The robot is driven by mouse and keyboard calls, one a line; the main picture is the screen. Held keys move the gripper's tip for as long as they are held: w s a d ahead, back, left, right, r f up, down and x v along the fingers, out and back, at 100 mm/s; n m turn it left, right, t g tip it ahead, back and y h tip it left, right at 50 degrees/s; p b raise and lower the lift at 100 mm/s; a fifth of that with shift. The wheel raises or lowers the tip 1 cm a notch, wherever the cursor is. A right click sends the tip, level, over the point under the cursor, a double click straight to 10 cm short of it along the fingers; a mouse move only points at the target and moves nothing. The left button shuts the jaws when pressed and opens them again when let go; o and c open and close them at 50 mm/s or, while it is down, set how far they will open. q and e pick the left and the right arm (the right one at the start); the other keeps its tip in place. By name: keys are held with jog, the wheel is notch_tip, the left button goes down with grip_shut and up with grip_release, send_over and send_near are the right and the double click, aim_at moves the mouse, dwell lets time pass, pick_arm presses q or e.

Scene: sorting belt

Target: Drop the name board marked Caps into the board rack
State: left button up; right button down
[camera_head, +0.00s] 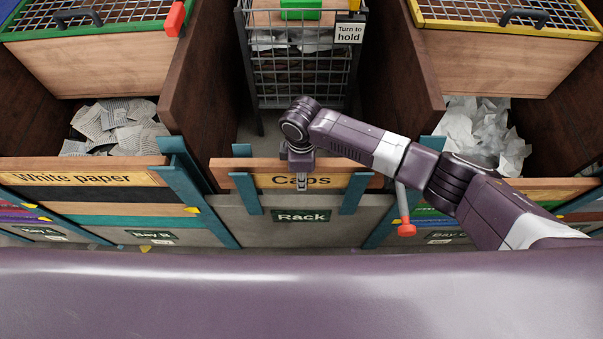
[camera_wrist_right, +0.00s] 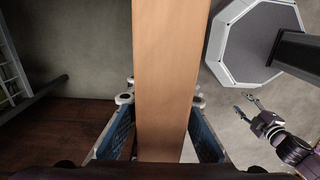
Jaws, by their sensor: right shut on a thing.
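The Caps name board (camera_head: 345,182) is a long wooden plank with a dark-lettered yellow label. It sits level at the rack (camera_head: 300,235), between short teal front prongs and teal posts behind. I cannot tell whether it rests on the rack. My right gripper (camera_head: 301,178) comes down from above and is shut on the board near its middle. In the right wrist view the board (camera_wrist_right: 170,70) runs between the blue finger pads (camera_wrist_right: 165,145). My left gripper (camera_wrist_right: 249,105) shows small in the right wrist view, fingers apart and empty; it is outside the head view.
A White paper board (camera_head: 95,178) fronts the left bay, and paper scraps (camera_head: 115,125) lie behind it. White paper (camera_head: 475,135) fills the right bay. A wire cart (camera_head: 305,75) stands behind the rack. A red-tipped lever (camera_head: 406,229) hangs right of the board.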

notch_tip(320, 180, down, 10)
jog(key=b, duration=0.6)
jog(key=shift+a, duration=0.1)
jog(key=shift+f, duration=0.1)
jog(key=shift+f+b, duration=0.55)
jog(key=shift+f, duration=0.05)
jog(key=c, duration=1.7)
grip_release()
jog(key=shift+o, duration=0.2)
jog(key=shift+f, duration=0.1)
notch_tip(320, 180, up, 12)
jog(key=shift+r, duration=0.1)
